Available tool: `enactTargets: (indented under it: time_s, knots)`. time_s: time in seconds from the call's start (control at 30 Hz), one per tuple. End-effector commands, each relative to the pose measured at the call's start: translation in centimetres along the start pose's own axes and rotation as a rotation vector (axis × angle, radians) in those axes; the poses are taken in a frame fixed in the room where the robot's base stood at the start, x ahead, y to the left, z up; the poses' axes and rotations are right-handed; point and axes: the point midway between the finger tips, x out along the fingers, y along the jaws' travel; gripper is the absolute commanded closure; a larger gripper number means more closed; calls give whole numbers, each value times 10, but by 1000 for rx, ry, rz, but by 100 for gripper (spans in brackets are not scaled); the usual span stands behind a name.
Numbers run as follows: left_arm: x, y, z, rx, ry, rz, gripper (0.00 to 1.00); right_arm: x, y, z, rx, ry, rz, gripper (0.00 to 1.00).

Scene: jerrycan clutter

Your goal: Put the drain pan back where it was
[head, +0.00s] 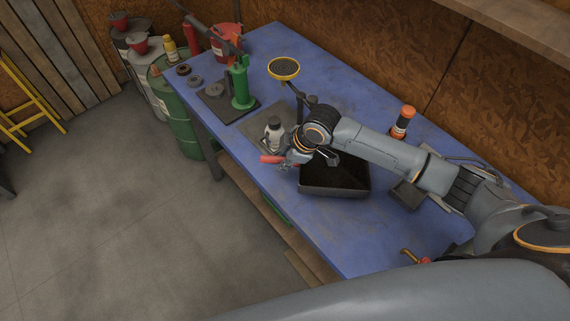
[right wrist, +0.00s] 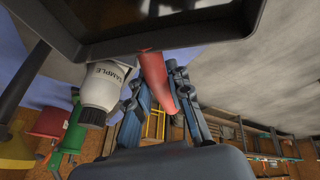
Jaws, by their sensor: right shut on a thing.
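The drain pan (head: 335,186) is a black, open tray on the blue workbench (head: 300,235), near its front edge. In the right wrist view its dark rim (right wrist: 190,48) fills the top. My right gripper (head: 284,161) is at the pan's left side. Its fingers (right wrist: 160,100) are closed around a red handle (right wrist: 153,72) that reaches to the pan's rim; the red end also shows in the head view (head: 270,159). My arm hides part of the pan. I cannot tell whether the pan touches the bench. My left gripper is not in view.
A white sample bottle (head: 273,130) stands close beside the gripper. Behind are a green hand press (head: 240,88), a yellow-rimmed funnel (head: 284,68) and an orange-capped container (head: 403,121). A small dark box (head: 407,195) lies right of the pan. The front right bench is mostly clear.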

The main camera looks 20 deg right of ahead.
Motion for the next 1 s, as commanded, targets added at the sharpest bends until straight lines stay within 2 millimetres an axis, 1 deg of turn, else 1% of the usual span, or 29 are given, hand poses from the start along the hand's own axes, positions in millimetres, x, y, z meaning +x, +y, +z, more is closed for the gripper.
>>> enactTargets:
  time_s: [0.07,0.13,0.3,0.5,0.53,0.63,0.9,1.0]
  knots:
    - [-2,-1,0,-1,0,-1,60,5,4,6,2,-2,1,100]
    - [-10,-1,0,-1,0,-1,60,14,0,8,2,-2,-3,100]
    - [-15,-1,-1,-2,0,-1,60,29,-3,14,0,0,1,100]
    - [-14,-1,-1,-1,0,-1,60,32,-3,15,-1,1,2,100]
    - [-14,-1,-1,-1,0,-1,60,32,-4,16,0,-1,0,80]
    - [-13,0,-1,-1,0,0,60,32,-4,16,0,-1,0,59]
    - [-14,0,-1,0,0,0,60,32,-4,16,0,-1,0,58]
    - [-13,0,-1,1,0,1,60,29,-3,16,0,0,1,58]
